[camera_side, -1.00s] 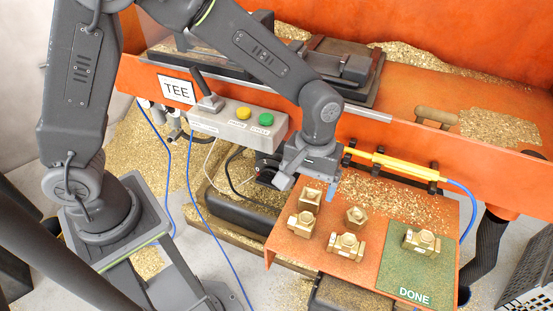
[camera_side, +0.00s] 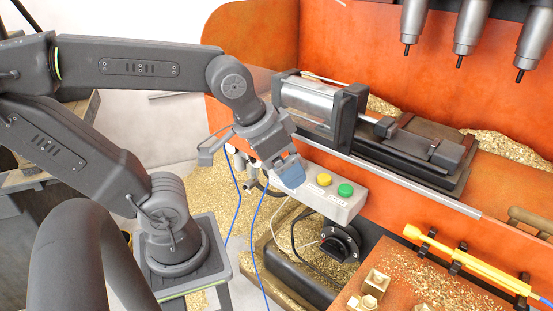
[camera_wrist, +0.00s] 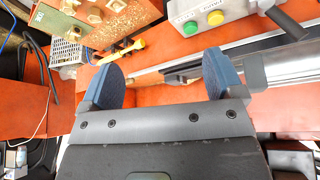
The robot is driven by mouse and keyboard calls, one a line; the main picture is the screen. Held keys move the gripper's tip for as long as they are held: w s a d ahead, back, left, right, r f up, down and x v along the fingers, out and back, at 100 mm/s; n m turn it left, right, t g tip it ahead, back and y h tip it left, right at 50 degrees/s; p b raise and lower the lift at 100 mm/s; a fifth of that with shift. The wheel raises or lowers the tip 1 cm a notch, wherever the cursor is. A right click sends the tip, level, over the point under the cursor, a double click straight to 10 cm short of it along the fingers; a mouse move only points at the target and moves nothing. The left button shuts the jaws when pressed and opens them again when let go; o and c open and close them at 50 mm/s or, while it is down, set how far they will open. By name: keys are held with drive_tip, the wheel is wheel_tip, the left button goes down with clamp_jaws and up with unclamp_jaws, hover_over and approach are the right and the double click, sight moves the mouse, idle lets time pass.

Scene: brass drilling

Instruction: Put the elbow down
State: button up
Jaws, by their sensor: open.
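My gripper (camera_side: 290,172) is in front of the machine, at the left end of the control box, well away from the brass fittings. In the wrist view its two blue fingers stand wide apart with nothing between them (camera_wrist: 163,76). Brass fittings sit on the orange tray; one (camera_side: 375,281) shows at the bottom of the side view. In the wrist view several fittings (camera_wrist: 93,15) show at the top left, with a green mat (camera_wrist: 33,62) beside them. I cannot tell which fitting is the elbow.
The grey control box (camera_side: 338,200) has a yellow and a green button. A vise (camera_side: 425,148) stands on the orange bench behind it. A yellow tool (camera_side: 465,263) lies in black holders by the tray. Drill spindles (camera_side: 472,28) hang at upper right. Blue cables hang below my gripper.

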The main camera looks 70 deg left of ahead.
drive_tip(key=shift+s+a, duration=0.25)
drive_tip(key=shift+s, duration=0.15)
drive_tip(key=shift+c, duration=1.3)
drive_tip(key=c, duration=0.3)
drive_tip(key=shift+r, duration=0.1)
